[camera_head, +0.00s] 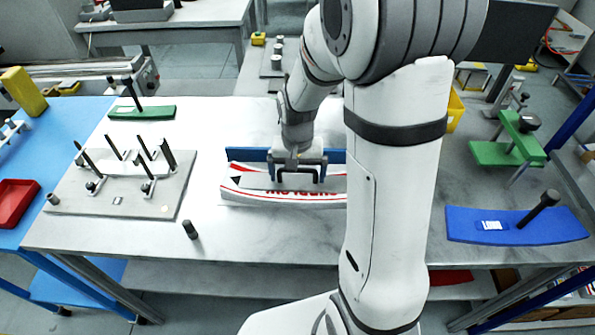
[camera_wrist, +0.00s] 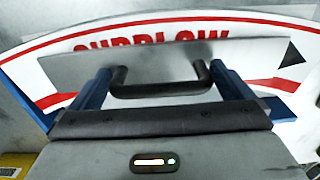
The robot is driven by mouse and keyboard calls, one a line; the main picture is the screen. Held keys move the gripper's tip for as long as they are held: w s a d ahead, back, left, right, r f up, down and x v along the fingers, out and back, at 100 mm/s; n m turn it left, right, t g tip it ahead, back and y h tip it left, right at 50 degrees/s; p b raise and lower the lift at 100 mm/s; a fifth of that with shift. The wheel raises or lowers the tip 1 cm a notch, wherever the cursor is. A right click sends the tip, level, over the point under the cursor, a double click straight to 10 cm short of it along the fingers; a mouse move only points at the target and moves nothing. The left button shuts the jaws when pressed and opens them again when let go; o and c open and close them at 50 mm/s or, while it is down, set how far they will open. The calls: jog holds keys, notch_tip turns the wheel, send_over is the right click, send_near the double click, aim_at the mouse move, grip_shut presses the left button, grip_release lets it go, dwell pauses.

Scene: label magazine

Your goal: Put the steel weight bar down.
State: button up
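The steel weight bar (camera_wrist: 75,68) is a flat grey plate with a black U-shaped handle (camera_wrist: 160,90). In the head view the bar (camera_head: 255,182) lies over the curved white labels with red print (camera_head: 240,195), along their length. Whether it rests on them or hangs just above cannot be told. My gripper (camera_head: 297,178) points down at the bar's middle. In the wrist view my gripper's two blue fingers (camera_wrist: 162,80) stand at the two ends of the handle, with no clear gap, and appear shut on it. My arm hides the right end of the labels.
A blue wall (camera_head: 240,154) stands behind the labels. On the left is a grey plate (camera_head: 70,200) with several upright pins; a small dark cylinder (camera_head: 190,229) stands near the front edge. A blue curved plate (camera_head: 480,225) and a green fixture (camera_head: 500,153) are on the right.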

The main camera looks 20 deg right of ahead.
notch_tip(320, 180, up, 11)
jog(key=shift+f, duration=0.1)
jog(key=s+r+n+t, duration=0.3)
jog(key=s+r, duration=0.1)
jog(key=s, duration=1)
jog(key=shift+r+n, duration=0.15)
jog(key=shift+n, duration=0.25)
